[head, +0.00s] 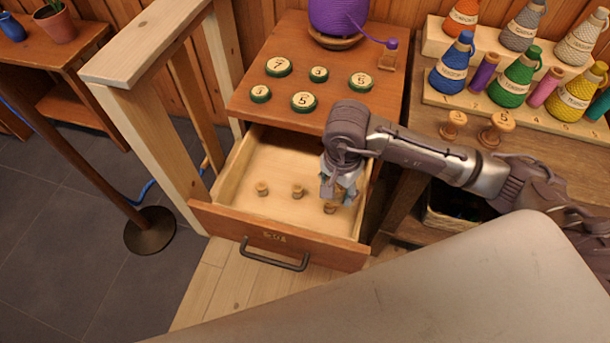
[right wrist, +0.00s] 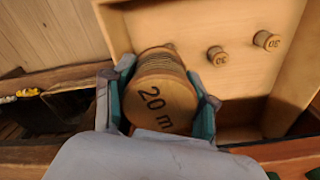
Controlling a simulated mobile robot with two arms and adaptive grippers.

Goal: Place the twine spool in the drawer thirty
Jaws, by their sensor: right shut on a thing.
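My right gripper (head: 336,192) is inside the open wooden drawer (head: 290,228), at its right side. In the right wrist view it is shut on a wooden spool wound with brown twine (right wrist: 160,97), whose end face reads "20 m". The teal fingertips press on both sides of it. The bottom of the held spool (head: 330,208) shows below the gripper in the head view; whether it touches the drawer floor I cannot tell. The drawer front has small lettering too blurred to read. My left gripper is not in view.
Two small wooden spools stand in the drawer, one at left (head: 262,188) and one in the middle (head: 298,191); both read "30" in the wrist view. Above, a cabinet top (head: 300,45) holds several green-rimmed numbered discs. Coloured cones stand on a shelf (head: 430,95) at right. A wooden post frame (head: 150,120) borders the left.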

